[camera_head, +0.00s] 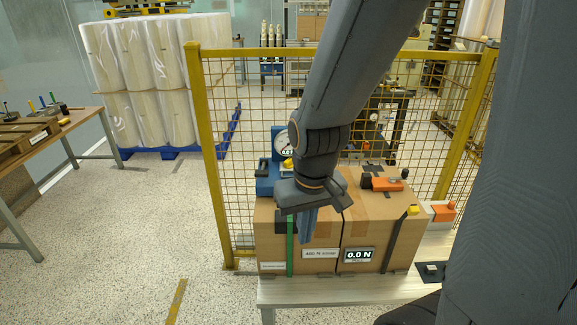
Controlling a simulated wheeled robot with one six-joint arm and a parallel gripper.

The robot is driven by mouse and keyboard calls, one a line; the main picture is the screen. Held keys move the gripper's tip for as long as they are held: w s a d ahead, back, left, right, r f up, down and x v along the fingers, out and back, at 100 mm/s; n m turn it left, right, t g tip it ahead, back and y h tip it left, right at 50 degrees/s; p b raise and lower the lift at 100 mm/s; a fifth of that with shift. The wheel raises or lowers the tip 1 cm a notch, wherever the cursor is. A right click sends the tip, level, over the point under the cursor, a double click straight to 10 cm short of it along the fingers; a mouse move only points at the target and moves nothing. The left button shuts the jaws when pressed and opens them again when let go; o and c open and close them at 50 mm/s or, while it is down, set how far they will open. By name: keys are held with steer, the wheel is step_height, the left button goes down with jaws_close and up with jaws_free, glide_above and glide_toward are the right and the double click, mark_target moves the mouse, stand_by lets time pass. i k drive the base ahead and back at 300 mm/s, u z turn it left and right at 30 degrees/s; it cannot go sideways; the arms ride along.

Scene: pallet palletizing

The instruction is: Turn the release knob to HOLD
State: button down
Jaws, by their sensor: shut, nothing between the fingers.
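My gripper (308,238) is shut and empty, pointing down at the front of two cardboard boxes (378,228) on a pale bench. No label reading HOLD is legible, and I cannot tell which part is the release knob. A blue device (264,186) with a round dial and a yellow part stands behind the boxes, partly hidden by my arm. An orange tool (386,184) with a dark end lies on the right box. Another orange and white piece (441,211) is at the bench's right.
A display (359,255) reading 0.0 N is on the box front. A green strap (290,245) and a dark strap (398,240) cross the boxes. A yellow mesh fence (205,160) stands behind the bench (330,289). Floor to the left is open, with a side table (77,120) beyond.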

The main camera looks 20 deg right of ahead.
mark_target(287, 163)
steer(key=z, duration=1.7)
steer(key=k, duration=0.95)
steer(key=u, duration=1.1)
steer(key=i, duration=1)
